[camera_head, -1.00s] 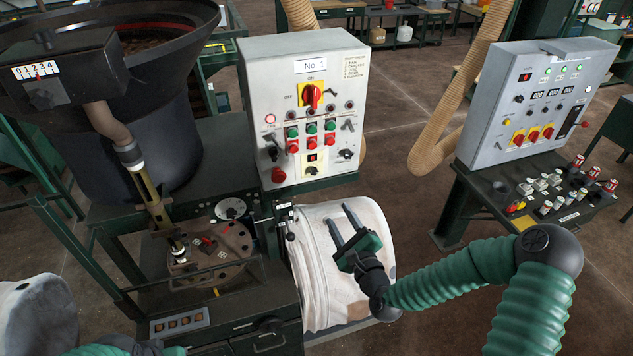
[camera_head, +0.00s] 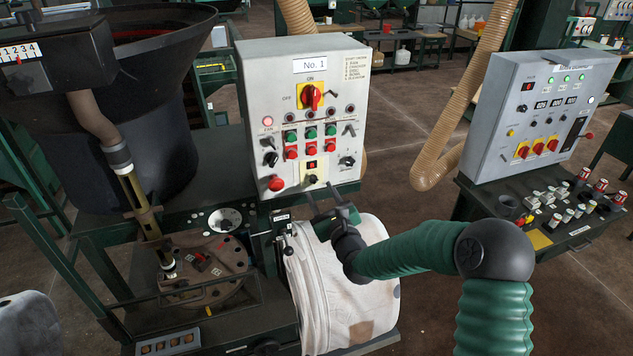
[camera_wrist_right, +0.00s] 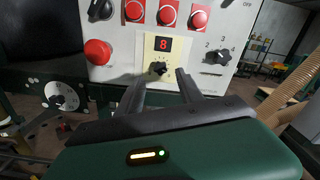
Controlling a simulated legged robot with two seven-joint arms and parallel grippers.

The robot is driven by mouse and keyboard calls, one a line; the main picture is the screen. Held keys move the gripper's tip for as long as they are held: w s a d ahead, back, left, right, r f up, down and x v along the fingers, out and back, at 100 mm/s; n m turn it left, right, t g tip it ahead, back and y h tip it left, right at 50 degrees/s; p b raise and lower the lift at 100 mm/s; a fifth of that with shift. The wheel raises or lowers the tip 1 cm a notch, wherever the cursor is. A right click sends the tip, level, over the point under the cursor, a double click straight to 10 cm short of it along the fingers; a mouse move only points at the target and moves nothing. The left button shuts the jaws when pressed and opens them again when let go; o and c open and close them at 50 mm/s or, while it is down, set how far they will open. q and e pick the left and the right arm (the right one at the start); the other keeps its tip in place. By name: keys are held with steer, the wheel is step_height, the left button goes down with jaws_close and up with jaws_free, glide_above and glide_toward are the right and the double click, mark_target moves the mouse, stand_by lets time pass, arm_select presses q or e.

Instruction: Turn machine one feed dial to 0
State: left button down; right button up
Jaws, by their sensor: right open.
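Machine one's control panel (camera_head: 308,105), labelled No. 1, is a light grey box. Low on it is a pale yellow plate with a red display and a small black dial (camera_head: 313,179). In the right wrist view the display (camera_wrist_right: 162,44) reads 8 and the black dial (camera_wrist_right: 158,69) sits under it. My right gripper (camera_head: 322,190) is open and empty, just below and in front of this dial. In the wrist view its fingertips (camera_wrist_right: 160,76) point at the dial, one on each side; contact cannot be told. My left gripper is out of view.
A red button (camera_wrist_right: 98,52) is left of the dial, and a numbered black selector knob (camera_wrist_right: 216,56) is right of it. A white bulk bag (camera_head: 345,285) hangs under my right gripper. A second control panel (camera_head: 540,115) stands at the right.

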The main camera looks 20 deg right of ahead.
mark_target(315, 182)
steer(key=w, duration=0.3)
steer(key=shift+a+r+p, duration=0.1)
steer(key=shift+p, duration=0.25)
steer(key=shift+w, duration=0.5)
jaws_close()
